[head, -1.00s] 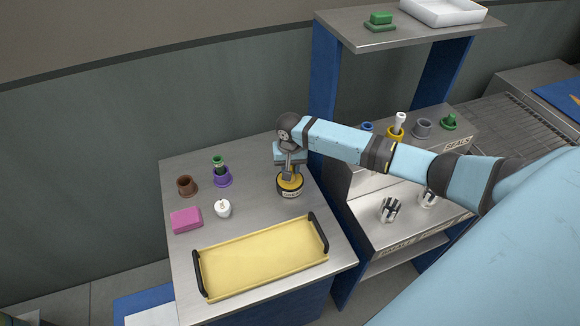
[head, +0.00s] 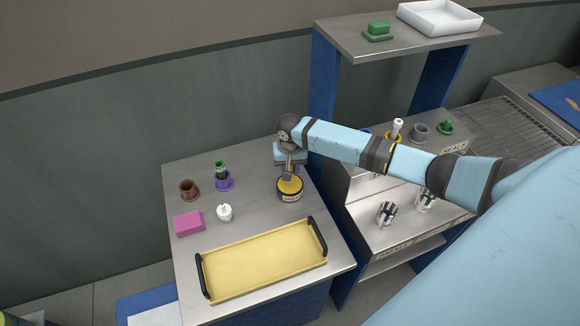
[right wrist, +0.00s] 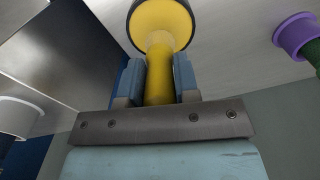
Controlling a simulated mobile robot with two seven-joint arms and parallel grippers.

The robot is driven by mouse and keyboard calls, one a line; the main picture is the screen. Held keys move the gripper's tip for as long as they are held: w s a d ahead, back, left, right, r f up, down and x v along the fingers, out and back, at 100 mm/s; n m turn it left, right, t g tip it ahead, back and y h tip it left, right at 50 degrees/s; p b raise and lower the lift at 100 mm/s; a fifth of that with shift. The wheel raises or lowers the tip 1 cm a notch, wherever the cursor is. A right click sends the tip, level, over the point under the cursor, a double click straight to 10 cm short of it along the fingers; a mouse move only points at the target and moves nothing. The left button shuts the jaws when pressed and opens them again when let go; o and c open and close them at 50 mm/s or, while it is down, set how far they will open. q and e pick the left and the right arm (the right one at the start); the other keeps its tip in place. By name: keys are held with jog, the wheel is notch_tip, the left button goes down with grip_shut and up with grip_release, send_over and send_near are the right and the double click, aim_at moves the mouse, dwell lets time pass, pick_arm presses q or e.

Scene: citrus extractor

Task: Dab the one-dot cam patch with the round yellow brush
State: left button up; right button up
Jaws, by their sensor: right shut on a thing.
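My right gripper (head: 290,172) is shut on the yellow handle of the round yellow brush (head: 290,187) over the back right of the steel table. In the right wrist view the brush (right wrist: 160,28) sits between the two fingers (right wrist: 159,82), its wide round end with a dark rim beyond them. In the head view that round end is low, at or close to the tabletop; I cannot tell if it touches. Two silver parts with dark stripes, one (head: 387,213) nearer and one (head: 426,200) farther, are on the machine at right. I cannot make out a one-dot cam patch. My left gripper is out of view.
The table (head: 250,222) bears a yellow tray (head: 262,262) with black handles, a pink block (head: 189,223), a small white item (head: 225,212), a brown cup (head: 189,189) and a purple holder (head: 223,181). A blue-posted shelf (head: 345,38) stands behind my right arm.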

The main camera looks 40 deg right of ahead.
notch_tip(320, 180, up, 3)
jog(key=shift+f+p, duration=0.2)
jog(key=shift+p, duration=0.8)
jog(key=shift+r, duration=0.1)
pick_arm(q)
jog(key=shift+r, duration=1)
pick_arm(e)
jog(key=shift+r, duration=0.85)
jog(key=shift+a+r, duration=0.1)
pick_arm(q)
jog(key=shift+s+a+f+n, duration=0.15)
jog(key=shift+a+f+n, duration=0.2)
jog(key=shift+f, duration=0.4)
pick_arm(e)
jog(key=s+a+r+n, duration=0.2)
jog(key=s+a+r, duration=0.3)
jog(key=r, duration=0.3)
jog(key=s+a+r+n, duration=0.3)
jog(key=s+a+r, duration=0.3)
jog(key=r, duration=0.3)
jog(key=shift+a+n, duration=0.3)
jog(key=shift+a, duration=0.3)
pick_arm(q)
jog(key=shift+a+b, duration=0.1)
jog(key=shift+b, duration=0.2)
pick_arm(e)
jog(key=shift+f, duration=0.1)
